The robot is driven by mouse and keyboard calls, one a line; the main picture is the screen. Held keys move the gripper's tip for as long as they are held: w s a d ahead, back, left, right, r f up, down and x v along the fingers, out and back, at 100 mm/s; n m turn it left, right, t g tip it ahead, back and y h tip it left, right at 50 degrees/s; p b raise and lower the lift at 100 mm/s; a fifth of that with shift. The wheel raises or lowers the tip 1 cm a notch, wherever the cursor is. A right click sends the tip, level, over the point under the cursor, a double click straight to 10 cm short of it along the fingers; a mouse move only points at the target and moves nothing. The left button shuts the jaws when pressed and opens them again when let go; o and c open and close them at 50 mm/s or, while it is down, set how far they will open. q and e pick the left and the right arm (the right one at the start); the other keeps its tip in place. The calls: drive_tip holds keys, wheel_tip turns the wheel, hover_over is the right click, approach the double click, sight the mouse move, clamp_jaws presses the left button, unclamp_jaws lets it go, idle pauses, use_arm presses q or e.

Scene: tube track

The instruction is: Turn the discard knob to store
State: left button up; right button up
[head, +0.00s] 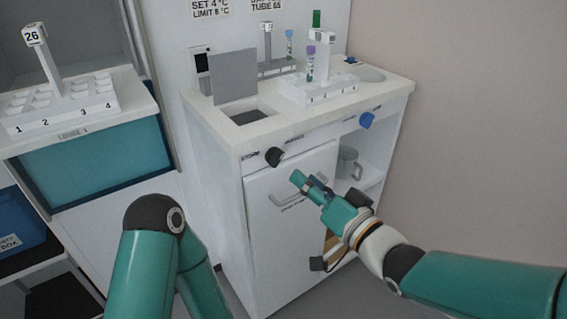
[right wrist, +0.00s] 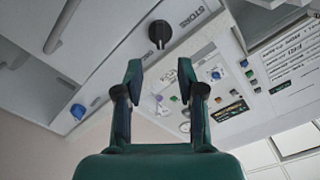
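A black knob (head: 274,156) sits on the front panel of the white cabinet, at the left above the door. In the right wrist view this knob (right wrist: 159,33) shows beyond the fingertips, with the word STORE to its right and a smaller label to its left. Its bar points toward the bottom of that view. My right gripper (head: 299,180) is below and to the right of the knob, in front of the cabinet door. In the right wrist view its fingers (right wrist: 160,70) are apart with nothing between them. My left gripper is out of view; only the arm shows.
A blue knob (head: 367,120) is farther right on the same panel. The door has a bar handle (head: 298,196). The countertop (head: 250,133) holds a raised grey lid (head: 234,76) and a white tube rack (head: 318,93).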

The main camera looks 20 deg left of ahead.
sight(281, 159)
drive_tip(key=x, duration=0.8)
drive_tip(key=shift+w+a, duration=0.1)
drive_tip(key=shift+a, duration=0.05)
clamp_jaws()
